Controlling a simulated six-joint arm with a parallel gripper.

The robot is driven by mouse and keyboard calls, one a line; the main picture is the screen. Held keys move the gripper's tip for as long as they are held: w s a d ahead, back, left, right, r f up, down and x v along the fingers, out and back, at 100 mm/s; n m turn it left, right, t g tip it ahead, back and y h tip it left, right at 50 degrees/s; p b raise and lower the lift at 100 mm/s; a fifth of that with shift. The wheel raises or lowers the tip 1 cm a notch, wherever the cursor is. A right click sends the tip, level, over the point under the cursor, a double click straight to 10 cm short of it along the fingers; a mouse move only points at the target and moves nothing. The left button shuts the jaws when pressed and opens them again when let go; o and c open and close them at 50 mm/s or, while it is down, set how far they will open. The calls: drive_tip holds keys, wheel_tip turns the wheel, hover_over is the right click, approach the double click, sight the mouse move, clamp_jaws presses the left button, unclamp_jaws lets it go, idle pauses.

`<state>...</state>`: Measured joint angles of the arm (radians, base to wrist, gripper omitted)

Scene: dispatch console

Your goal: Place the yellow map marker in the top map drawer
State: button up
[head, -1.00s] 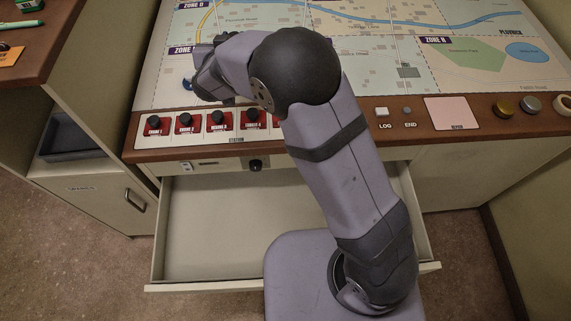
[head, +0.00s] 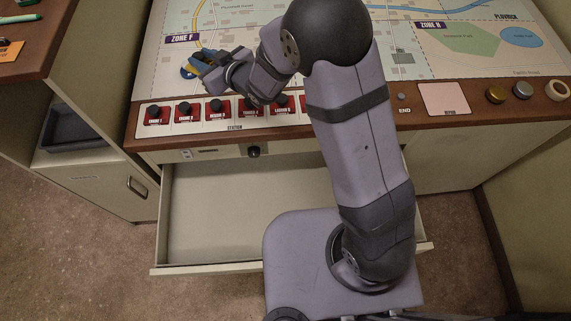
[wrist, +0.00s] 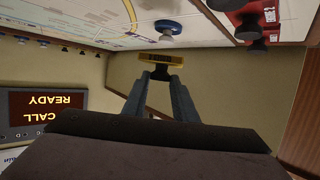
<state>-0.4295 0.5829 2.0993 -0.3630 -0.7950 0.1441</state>
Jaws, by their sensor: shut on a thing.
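The yellow map marker (wrist: 161,59) is between the two fingertips of my gripper (wrist: 160,73) in the wrist view, and the fingers are shut on it. In the head view my gripper (head: 205,64) is over the lower left of the map, near the ZONE F label; the marker is mostly hidden there by the fingers. A drawer (head: 215,269) under the console is pulled out. Its visible inside is empty; my arm covers part of its right side.
A blue round marker (wrist: 167,27) stands on the map close to the held marker. Red station panels with black knobs (head: 217,106) line the console's front edge above the drawer. A grey tray (head: 75,130) sits in the left cabinet.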

drive_tip(key=s+a+f+n+g+y, duration=0.1)
drive_tip(key=s, duration=0.2)
drive_tip(key=s+a+n+g+y, duration=0.1)
drive_tip(key=s+n+g, duration=0.1)
drive_tip(key=s, duration=0.2)
drive_tip(key=s+a+f+n+g+y+p, duration=0.1)
drive_tip(key=s+g, duration=0.1)
drive_tip(key=s, duration=0.1)
drive_tip(key=shift+s+a+f+n, duration=0.3)
drive_tip(key=shift+s+a+n, duration=0.05)
drive_tip(key=shift+a+n, duration=0.05)
drive_tip(key=s+f+n+g+y, duration=0.1)
drive_tip(key=s+f+n+g, duration=0.25)
drive_tip(key=s, duration=0.55)
drive_tip(key=b, duration=0.2)
hover_over(242, 230)
wheel_tip(242, 230, down, 19)
drive_tip(key=shift+r+m+y, duration=0.2)
drive_tip(key=shift+m+y, duration=0.1)
drive_tip(key=shift+m, duration=0.15)
wheel_tip(242, 230, down, 6)
drive_tip(key=b, duration=0.5)
drive_tip(key=shift+f+b, duration=0.15)
drive_tip(key=shift+b, duration=0.15)
wheel_tip(242, 230, down, 4)
drive_tip(key=b, duration=0.3)
drive_tip(key=shift+b, duration=0.3)
